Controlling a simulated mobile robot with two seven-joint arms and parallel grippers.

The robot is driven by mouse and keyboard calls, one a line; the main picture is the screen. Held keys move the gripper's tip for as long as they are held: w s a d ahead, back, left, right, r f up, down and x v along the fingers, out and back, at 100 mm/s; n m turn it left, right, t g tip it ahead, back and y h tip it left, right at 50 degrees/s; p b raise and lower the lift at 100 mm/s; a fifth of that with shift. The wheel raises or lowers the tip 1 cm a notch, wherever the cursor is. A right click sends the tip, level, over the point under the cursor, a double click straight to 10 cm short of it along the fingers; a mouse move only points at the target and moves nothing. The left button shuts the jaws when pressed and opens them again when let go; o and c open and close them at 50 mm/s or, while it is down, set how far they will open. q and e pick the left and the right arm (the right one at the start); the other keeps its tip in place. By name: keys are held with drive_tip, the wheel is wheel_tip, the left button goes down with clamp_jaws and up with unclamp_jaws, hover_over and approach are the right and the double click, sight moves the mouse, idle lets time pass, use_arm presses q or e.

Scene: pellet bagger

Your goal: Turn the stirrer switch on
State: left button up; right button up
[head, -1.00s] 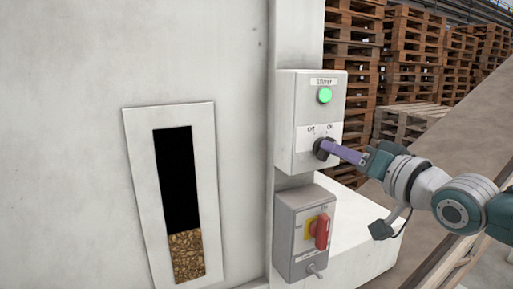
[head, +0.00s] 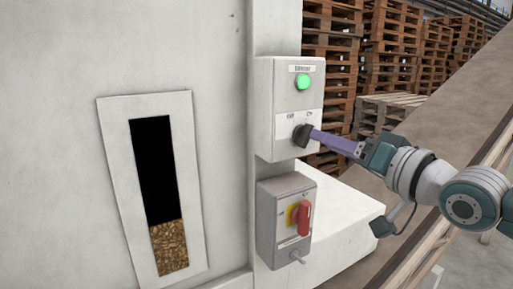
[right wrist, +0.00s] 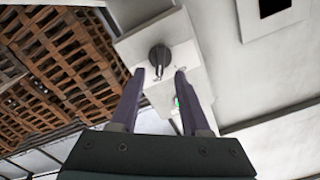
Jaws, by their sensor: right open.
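The stirrer box (head: 284,148) is a grey-white box on the machine wall, with a lit green lamp (head: 303,82) above its Off/On labels. Its black rotary switch (head: 301,134) shows as a round knob in the right wrist view (right wrist: 160,56). Its pale pointer mark seems to face the lamp side, leaning slightly toward the pallets, the On side. My right gripper (head: 313,135) is in front of the knob. In the right wrist view its purple fingers (right wrist: 160,72) are apart, with nothing between them; the knob lies just beyond the tips. My left gripper is not in view.
Below is a second grey box (head: 268,225) with a red handle (head: 304,218) on yellow. A window (head: 168,243) in the wall at left shows pellets. A sloping conveyor (head: 440,130) runs at right; stacked pallets (head: 390,45) stand behind.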

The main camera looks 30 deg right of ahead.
drive_tip(key=s+b, duration=0.1)
drive_tip(key=s, duration=0.5)
drive_tip(key=shift+d, duration=0.25)
drive_tip(key=s+a+f+n+g+p, duration=0.4)
drive_tip(key=s+a+f+g+p, duration=0.3)
drive_tip(key=a, duration=0.3)
drive_tip(key=s+a+n+g+p, duration=0.1)
drive_tip(key=s+a+g, duration=0.1)
drive_tip(key=s, duration=0.6)
drive_tip(key=s+a+r+n+g+h+p, duration=0.1)
drive_tip(key=s+a+n+g, duration=0.1)
drive_tip(key=s+g, duration=0.3)
drive_tip(key=s+a, duration=0.1)
drive_tip(key=s, duration=0.1)
drive_tip(key=shift+s+p, duration=0.35)
drive_tip(key=shift+p, duration=0.05)
